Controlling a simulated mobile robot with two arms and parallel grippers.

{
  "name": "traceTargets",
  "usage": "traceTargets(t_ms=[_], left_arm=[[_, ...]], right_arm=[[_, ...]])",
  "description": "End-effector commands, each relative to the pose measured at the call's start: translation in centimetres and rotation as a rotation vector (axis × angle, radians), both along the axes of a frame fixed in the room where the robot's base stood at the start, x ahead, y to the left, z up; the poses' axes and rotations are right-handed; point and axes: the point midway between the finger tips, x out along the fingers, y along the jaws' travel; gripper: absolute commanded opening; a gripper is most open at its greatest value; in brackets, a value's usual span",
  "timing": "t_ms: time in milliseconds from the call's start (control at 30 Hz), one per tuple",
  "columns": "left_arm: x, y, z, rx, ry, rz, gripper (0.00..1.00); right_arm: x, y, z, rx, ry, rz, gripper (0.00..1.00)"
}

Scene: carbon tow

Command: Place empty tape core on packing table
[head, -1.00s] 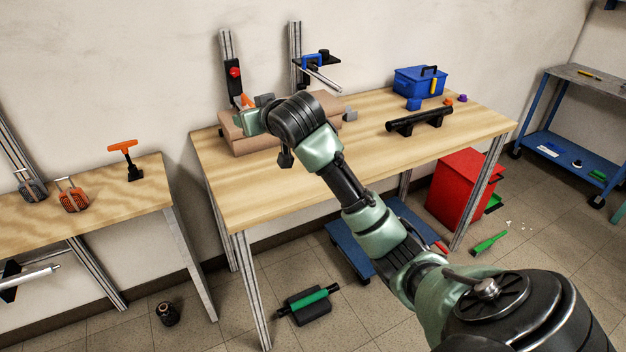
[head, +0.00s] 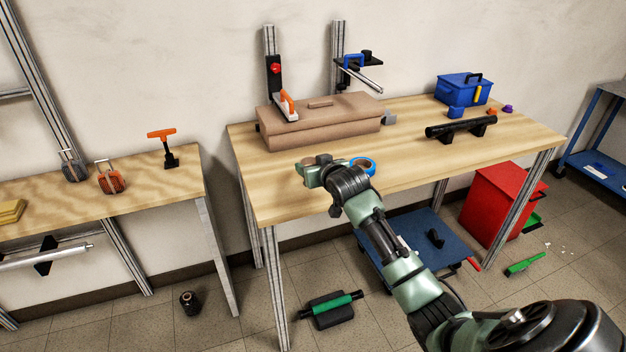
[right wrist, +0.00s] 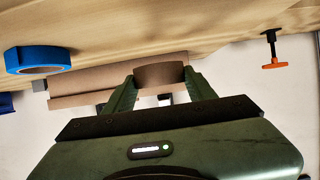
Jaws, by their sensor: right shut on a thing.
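The empty tape core is a small brown ring (right wrist: 158,75) between the two fingers of my right gripper in the right wrist view. My right gripper (head: 308,166) is shut on it and hangs over the front part of the packing table (head: 275,190) in the head view. The core (head: 307,160) is small and partly covered by the gripper there. Whether it touches the table top is hard to tell. A blue tape roll (head: 364,165) lies on the table just right of the gripper; it also shows in the right wrist view (right wrist: 38,60). My left gripper is not in view.
A black tube on a stand (head: 461,129) and a blue toolbox (head: 464,89) are farther right. The table's front left is bare.

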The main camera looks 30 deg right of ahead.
Motion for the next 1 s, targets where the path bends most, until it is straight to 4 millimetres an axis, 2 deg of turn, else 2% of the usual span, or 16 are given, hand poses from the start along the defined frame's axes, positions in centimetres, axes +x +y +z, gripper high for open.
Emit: traceTargets(t_ms=[133,333,767,800,867,1000], left_arm=[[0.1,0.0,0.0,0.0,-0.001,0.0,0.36],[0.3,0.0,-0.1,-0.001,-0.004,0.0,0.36],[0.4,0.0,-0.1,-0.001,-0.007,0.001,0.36],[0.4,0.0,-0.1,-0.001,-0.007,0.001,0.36],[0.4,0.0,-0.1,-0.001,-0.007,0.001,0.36],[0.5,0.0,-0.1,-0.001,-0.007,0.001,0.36]], right_arm=[[0.0,0.0,-1.3,0.002,0.001,0.001,0.18],[0.0,0.0,-4.3,0.0,0.002,-0.001,0.18],[0.0,0.0,-5.0,0.0,0.0,0.0,0.18],[0.0,0.0,-5.0,-0.001,0.0,0.0,0.61],[0.0,0.0,-5.0,-0.001,0.0,0.0,0.77],[0.0,0.0,-5.0,-0.001,0.0,0.0,0.77]])
